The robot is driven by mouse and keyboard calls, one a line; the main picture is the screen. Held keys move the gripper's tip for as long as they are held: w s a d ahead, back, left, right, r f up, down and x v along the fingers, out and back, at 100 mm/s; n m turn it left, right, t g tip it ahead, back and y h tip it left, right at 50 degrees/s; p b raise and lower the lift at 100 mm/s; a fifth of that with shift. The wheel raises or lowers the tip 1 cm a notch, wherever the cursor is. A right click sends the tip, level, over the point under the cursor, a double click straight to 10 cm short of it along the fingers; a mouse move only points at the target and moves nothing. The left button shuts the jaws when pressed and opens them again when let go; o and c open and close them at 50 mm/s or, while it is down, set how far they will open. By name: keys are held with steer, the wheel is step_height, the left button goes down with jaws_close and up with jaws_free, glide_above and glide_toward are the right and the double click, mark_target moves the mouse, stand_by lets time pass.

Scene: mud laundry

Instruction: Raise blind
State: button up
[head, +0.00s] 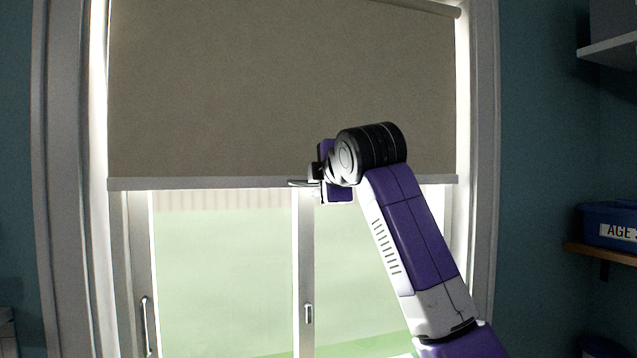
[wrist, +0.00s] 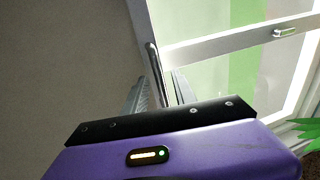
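The blind (head: 280,90) is a grey-brown roller sheet covering the upper part of the window. Its pale bottom bar (head: 200,183) hangs level across the window at about mid-picture. My gripper (head: 305,184) is at this bar, near its middle, with a thin pale finger showing just at the bar's height.
Below the blind, the window (head: 220,260) shows two panes, a centre post (head: 303,250) and handles. The frame stands close on both sides of the blind. On the right wall are a shelf (head: 610,50) and a blue labelled bin (head: 605,227) on a wooden shelf.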

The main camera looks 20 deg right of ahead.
steer(key=b+v, duration=0.3)
steer(key=v, duration=0.5)
steer(key=shift+w, duration=0.1)
stand_by(0.3)
